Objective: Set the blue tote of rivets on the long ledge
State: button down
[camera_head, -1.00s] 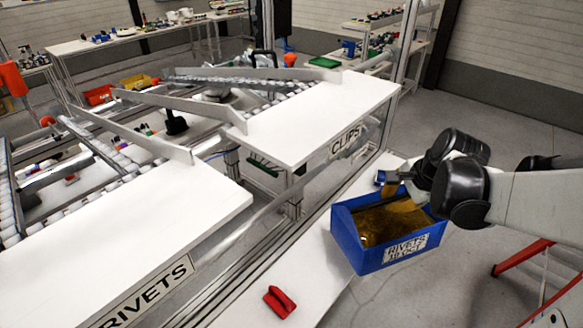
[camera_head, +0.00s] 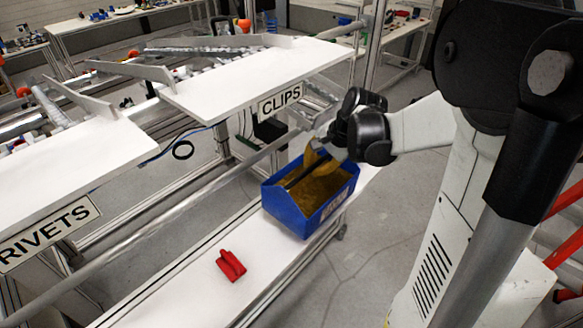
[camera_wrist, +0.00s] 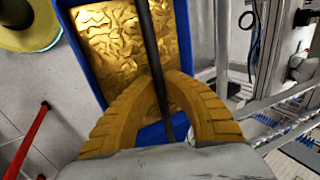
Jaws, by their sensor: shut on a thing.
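The blue tote (camera_head: 284,213) is an open box of gold-coloured rivets (camera_head: 318,188) with a white label on its right side. It is over the far right part of the long white ledge (camera_head: 195,290), close to the ledge's right edge. I cannot tell whether its bottom touches the ledge. My gripper (camera_head: 313,160) is above the tote. In the wrist view its yellow fingers (camera_wrist: 163,85) are shut on the dark bar handle (camera_wrist: 151,40) across the tote (camera_wrist: 80,45). The tote's underside is hidden.
A red clamp-like object (camera_head: 230,265) lies on the ledge, nearer than the tote. A metal rail (camera_head: 190,187) runs along the ledge's left side. Higher white tables with a RIVETS sign (camera_head: 48,235) and a CLIPS sign (camera_head: 280,101) stand at left. Red metal framing (camera_head: 568,255) is at right.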

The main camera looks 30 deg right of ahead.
aim_at(304, 196)
jog(key=shift+b+x, duration=0.7)
jog(key=shift+x, duration=2.45)
jog(key=shift+s, duration=0.15)
jog(key=shift+a, duration=0.1)
jog(key=c, duration=1.6)
grip_release()
jog(key=shift+o, duration=0.2)
